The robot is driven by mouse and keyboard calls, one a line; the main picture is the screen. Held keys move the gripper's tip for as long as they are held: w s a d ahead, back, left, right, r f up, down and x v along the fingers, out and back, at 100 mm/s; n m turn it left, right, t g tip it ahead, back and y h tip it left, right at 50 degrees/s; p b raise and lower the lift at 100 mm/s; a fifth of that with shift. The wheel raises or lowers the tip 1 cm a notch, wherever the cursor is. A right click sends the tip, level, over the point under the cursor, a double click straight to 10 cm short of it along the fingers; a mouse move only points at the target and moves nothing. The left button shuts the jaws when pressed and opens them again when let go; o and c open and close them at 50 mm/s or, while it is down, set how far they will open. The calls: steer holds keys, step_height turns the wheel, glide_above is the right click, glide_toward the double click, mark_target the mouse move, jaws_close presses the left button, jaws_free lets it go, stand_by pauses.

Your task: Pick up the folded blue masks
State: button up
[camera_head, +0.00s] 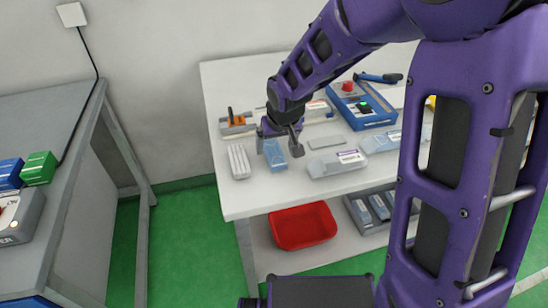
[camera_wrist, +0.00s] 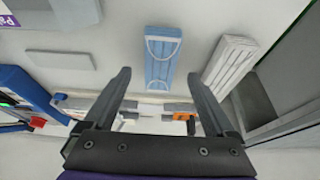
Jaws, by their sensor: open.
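The folded blue masks (camera_head: 273,154) lie on the white table, close to its front left. They also show in the wrist view (camera_wrist: 162,58) as a light blue pleated block with white ear loops. My gripper (camera_head: 281,147) is open and empty, close to the masks. In the wrist view its two fingers (camera_wrist: 161,78) stand apart, with the masks ahead of the gap between the tips. The fingers do not enclose the masks. The head view does not show clearly how high the fingertips are above the table.
White folded masks (camera_head: 239,161) lie just left of the blue ones and also show in the wrist view (camera_wrist: 229,62). A grey flat piece (camera_head: 326,142) and a clear pack (camera_head: 337,164) lie to the right. A red bin (camera_head: 303,226) sits below.

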mark_target(274, 154)
steer(key=b+x, duration=0.1)
steer(key=x, duration=0.1)
steer(key=shift+w+f, duration=0.15)
steer(key=shift+f, duration=0.2)
steer(key=c, duration=1.4)
